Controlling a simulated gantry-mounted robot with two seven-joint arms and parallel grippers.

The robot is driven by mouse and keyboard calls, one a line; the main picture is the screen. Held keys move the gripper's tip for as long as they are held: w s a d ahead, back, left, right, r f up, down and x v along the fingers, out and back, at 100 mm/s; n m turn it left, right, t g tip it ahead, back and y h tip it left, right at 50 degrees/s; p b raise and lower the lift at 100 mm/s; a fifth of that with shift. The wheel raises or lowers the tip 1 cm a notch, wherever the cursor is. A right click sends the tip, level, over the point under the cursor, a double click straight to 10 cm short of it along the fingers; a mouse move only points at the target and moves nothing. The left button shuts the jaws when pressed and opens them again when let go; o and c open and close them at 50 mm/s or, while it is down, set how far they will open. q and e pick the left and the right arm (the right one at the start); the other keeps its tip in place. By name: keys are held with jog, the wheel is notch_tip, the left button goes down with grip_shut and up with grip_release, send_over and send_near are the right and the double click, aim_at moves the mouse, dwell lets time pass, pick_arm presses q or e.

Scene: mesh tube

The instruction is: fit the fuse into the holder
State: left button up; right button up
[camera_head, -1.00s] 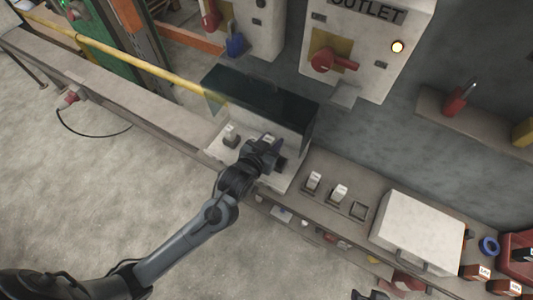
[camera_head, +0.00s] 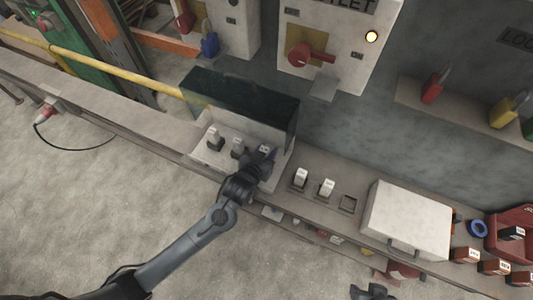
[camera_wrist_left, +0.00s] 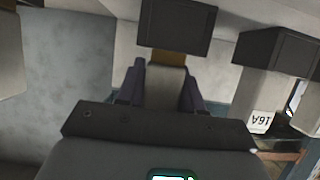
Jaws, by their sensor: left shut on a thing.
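The holder is a pale box (camera_head: 203,163) with a raised dark cover (camera_head: 240,100), in the middle of the head view. Two white fuses stand in it, a left one (camera_head: 215,138) and a middle one (camera_head: 237,147). My left gripper (camera_head: 262,160) is at the holder's right end, shut on a fuse (camera_head: 264,149). In the left wrist view the held fuse (camera_wrist_left: 166,85) is between the purple fingertips, below a dark block (camera_wrist_left: 178,27). Its lower end is hidden, so I cannot tell if it is seated. My right gripper (camera_head: 372,291) seems to show at the bottom edge, too small to read.
Right of the holder, two white fuses (camera_head: 301,178) stand in a rack beside an empty slot (camera_head: 348,203). A white lidded box (camera_head: 408,220) and dark red labelled blocks (camera_head: 466,255) lie further right. A panel with a red switch (camera_head: 312,57) stands behind. A fuse marked 16A (camera_wrist_left: 261,121) shows in the left wrist view.

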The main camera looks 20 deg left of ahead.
pick_arm(q)
jog(key=shift+f, duration=0.6)
pick_arm(e)
jog(key=shift+f, duration=0.15)
pick_arm(q)
jog(key=shift+f, duration=0.3)
jog(key=o, duration=0.8)
jog(key=shift+o, duration=1.2)
jog(key=shift+d, duration=0.1)
jog(key=shift+f, duration=0.1)
pick_arm(e)
jog(key=shift+d, duration=0.3)
jog(key=shift+a, duration=0.1)
